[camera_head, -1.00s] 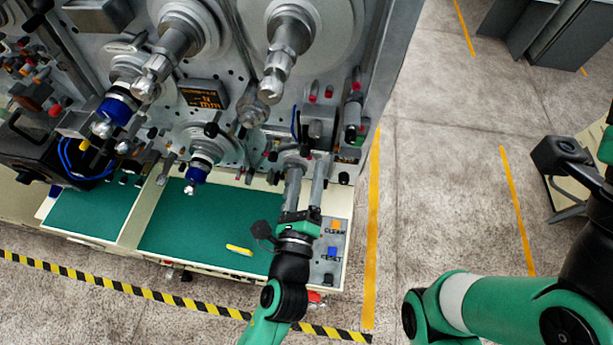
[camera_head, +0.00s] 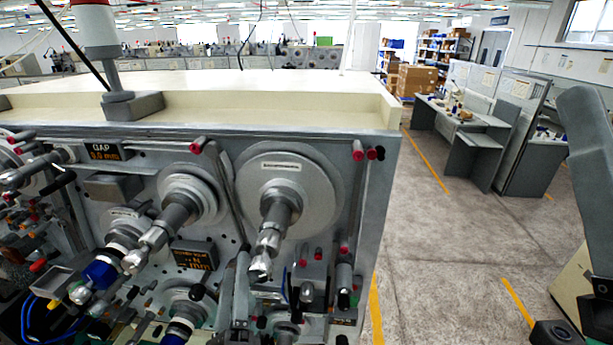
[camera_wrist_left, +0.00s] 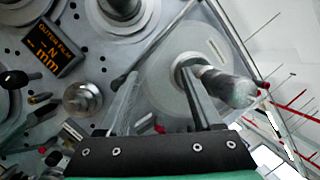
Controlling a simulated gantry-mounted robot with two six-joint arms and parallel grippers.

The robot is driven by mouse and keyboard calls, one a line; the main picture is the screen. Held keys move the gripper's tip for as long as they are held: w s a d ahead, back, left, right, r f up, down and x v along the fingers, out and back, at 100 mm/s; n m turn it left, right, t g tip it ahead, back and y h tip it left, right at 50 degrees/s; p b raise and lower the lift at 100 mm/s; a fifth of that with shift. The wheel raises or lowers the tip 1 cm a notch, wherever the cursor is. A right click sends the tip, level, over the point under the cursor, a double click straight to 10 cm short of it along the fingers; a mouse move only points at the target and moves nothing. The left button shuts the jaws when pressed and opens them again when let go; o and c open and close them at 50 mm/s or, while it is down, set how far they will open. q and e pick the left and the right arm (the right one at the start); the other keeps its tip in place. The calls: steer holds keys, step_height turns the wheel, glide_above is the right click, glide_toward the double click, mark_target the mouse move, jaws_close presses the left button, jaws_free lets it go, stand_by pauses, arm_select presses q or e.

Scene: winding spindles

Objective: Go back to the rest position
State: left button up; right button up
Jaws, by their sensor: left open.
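My left gripper (camera_head: 236,270) shows low in the head view, its two grey fingers pointing up in front of the winding machine. In the left wrist view my left gripper (camera_wrist_left: 162,72) has its fingers spread, with nothing held between them. A large round disc with a spindle (camera_wrist_left: 228,87) lies beyond the fingers; the right finger overlaps its hub in the picture. In the head view this spindle (camera_head: 275,215) is up and right of the gripper. Contact cannot be made out. My right gripper is not clearly seen.
The winding machine's front carries several spindles, including one (camera_head: 178,212) left of the gripper, and a small display (camera_head: 192,256). Its cream top (camera_head: 240,98) bears a grey post base (camera_head: 133,105). Open floor (camera_head: 440,240) lies to the right, with grey desks (camera_head: 470,140) behind.

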arm_select(q)
steer(key=s+a+r+n+t+y, duration=0.1)
steer(key=a+r+n, duration=0.3)
steer(key=r, duration=0.3)
steer(key=s+a+r+n+t+y, duration=0.1)
steer(key=a+r+n+y, duration=0.15)
steer(key=r, duration=0.55)
steer(key=s+r+n+t+h, duration=0.4)
steer(key=s+r+n+h, duration=0.3)
steer(key=s+r+n, duration=0.4)
step_height(320, 180, up, 3)
steer(key=n, duration=0.5)
steer(key=shift+s+f, duration=0.15)
steer(key=shift+a, duration=0.1)
arm_select(e)
steer(key=shift+c, duration=0.3)
